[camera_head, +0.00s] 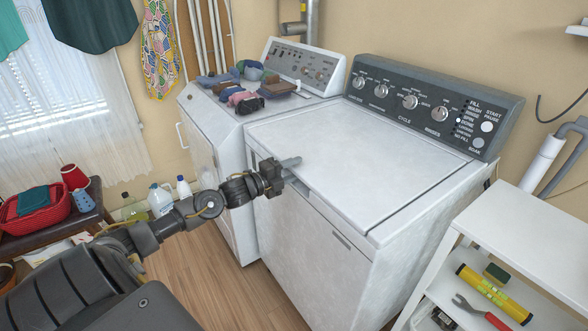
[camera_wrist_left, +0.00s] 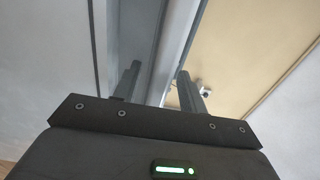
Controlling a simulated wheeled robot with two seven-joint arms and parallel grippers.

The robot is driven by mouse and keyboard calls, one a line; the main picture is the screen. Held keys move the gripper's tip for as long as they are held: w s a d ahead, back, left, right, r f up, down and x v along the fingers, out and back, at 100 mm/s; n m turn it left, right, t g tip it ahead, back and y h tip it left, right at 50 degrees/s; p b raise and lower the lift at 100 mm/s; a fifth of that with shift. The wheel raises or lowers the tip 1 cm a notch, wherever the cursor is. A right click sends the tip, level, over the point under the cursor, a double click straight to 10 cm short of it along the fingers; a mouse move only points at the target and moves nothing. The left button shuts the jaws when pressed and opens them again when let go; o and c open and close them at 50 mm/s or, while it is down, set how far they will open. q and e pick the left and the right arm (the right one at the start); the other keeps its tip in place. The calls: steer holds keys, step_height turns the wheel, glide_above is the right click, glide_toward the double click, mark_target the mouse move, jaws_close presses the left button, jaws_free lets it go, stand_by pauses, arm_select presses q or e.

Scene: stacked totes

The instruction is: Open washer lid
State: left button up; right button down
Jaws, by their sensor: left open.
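The white washer (camera_head: 325,245) stands in the middle of the head view, with a dark control panel (camera_head: 430,105) along its back. Its lid (camera_head: 355,150) lies flat on top and looks shut. My left gripper (camera_head: 289,170) is at the front left part of the lid's front edge, its fingers pointing toward the washer. In the left wrist view the gripper (camera_wrist_left: 160,85) has its two fingers apart, with pale and tan surfaces beyond them. I cannot tell whether a finger touches the lid. My right gripper is not in view.
A second white machine (camera_head: 210,150) stands left of the washer, with folded clothes (camera_head: 240,88) on top. Bottles (camera_head: 160,198) and a red basket (camera_head: 35,212) are at left.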

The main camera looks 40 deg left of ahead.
arm_select(q)
steer(key=shift+w, duration=0.1)
jaws_close()
stand_by(0.3)
steer(key=shift+r, duration=0.1)
